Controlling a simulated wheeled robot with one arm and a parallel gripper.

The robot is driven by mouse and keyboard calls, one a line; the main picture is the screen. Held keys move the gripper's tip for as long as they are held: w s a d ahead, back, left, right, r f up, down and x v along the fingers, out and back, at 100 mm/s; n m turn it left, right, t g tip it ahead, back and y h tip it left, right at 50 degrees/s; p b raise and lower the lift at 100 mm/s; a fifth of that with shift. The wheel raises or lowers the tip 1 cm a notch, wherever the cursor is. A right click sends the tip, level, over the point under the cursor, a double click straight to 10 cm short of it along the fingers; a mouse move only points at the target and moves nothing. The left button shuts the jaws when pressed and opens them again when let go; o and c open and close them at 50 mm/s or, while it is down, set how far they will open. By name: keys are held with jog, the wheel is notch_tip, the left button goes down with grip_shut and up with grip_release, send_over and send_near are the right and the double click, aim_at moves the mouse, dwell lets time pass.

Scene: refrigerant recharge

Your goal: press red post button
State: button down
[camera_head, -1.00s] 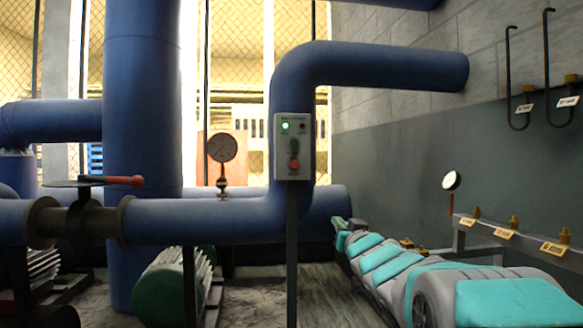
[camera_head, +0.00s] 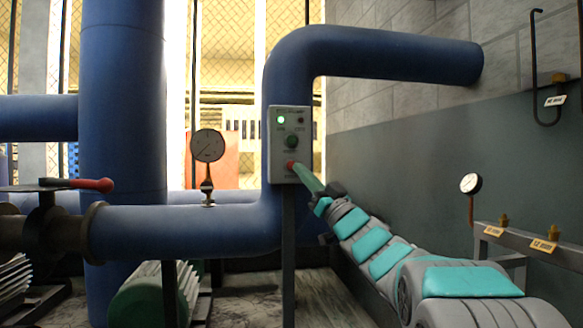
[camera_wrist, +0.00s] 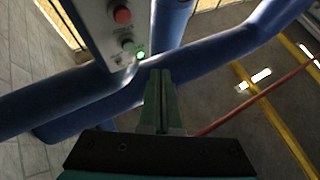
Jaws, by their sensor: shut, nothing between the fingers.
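A grey control box (camera_head: 290,145) stands on a post. It has a red button (camera_head: 291,167) low on its face, a dark green button (camera_head: 291,141) above it, and a lit green lamp (camera_head: 281,120) beside a dark red lamp (camera_head: 300,121). My gripper (camera_head: 298,167) is shut and empty, its tip just right of the red button in the head view; contact cannot be told there. In the wrist view, my shut fingers (camera_wrist: 162,74) appear below and right of the box, apart in the picture from the red button (camera_wrist: 122,15).
Large blue pipes (camera_head: 385,52) run behind and above the box. A pressure gauge (camera_head: 207,146) stands left of it, with a red-handled valve (camera_head: 90,185) farther left. A labelled rail (camera_head: 515,243) and another gauge (camera_head: 470,184) are at the right.

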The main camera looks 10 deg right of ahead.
aim_at(291, 166)
jog(key=shift+w, duration=0.15)
jog(key=w+p, duration=0.1)
jog(key=w, duration=0.7)
jog(key=shift+w, duration=0.3)
jog(key=shift+p, duration=0.3)
dwell(1.5)
jog(key=shift+w+p, duration=0.3)
jog(key=shift+w, duration=0.1)
jog(key=shift+w+p, duration=0.45)
dwell(0.8)
jog(key=shift+s, duration=0.85)
